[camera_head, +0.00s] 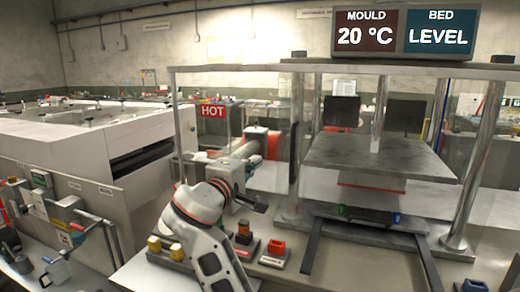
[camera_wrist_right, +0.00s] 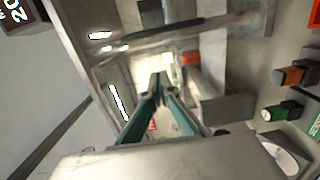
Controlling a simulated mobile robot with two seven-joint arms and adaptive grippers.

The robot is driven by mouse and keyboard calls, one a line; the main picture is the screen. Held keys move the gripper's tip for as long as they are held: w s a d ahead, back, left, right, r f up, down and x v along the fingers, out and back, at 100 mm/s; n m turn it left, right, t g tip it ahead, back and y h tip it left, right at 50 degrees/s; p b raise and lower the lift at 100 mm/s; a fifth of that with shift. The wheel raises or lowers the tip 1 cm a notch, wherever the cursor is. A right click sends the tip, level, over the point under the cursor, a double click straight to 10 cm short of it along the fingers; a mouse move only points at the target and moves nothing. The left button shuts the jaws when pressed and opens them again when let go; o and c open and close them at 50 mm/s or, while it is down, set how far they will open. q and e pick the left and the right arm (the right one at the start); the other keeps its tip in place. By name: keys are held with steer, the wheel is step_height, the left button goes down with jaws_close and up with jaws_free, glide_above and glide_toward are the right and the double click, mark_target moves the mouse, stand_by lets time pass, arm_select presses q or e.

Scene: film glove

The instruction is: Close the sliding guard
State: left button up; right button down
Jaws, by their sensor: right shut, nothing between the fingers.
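A grey top rail (camera_head: 340,69) runs across the front of the press, with a thin post (camera_head: 175,120) at its left end. A clear panel, hard to make out, seems to hang under the rail's left part, near the red HOT sign (camera_head: 212,111). I cannot tell exactly where the guard's edges lie. The press's dark platen (camera_head: 380,157) shows between its columns. My right gripper (camera_head: 258,205) is low and left of the press, in front of the panel area. Its fingers (camera_wrist_right: 158,82) are together and empty in the wrist view. My left gripper is out of view.
A display (camera_head: 405,32) above reads MOULD 20 °C and BED LEVEL. Small blocks, including a red one (camera_head: 276,248), stand on the bench near my right gripper. A large white machine (camera_head: 80,140) is at left. Dark rails (camera_head: 311,240) extend forward from the press.

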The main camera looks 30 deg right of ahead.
glide_toward(283, 150)
step_height(283, 150, up, 3)
steer(key=w, duration=0.2)
steer(key=d, duration=0.1)
steer(key=s+d+p, duration=0.1)
steer(key=s+d, duration=0.1)
steer(key=shift+d+f, duration=0.2)
stand_by(0.3)
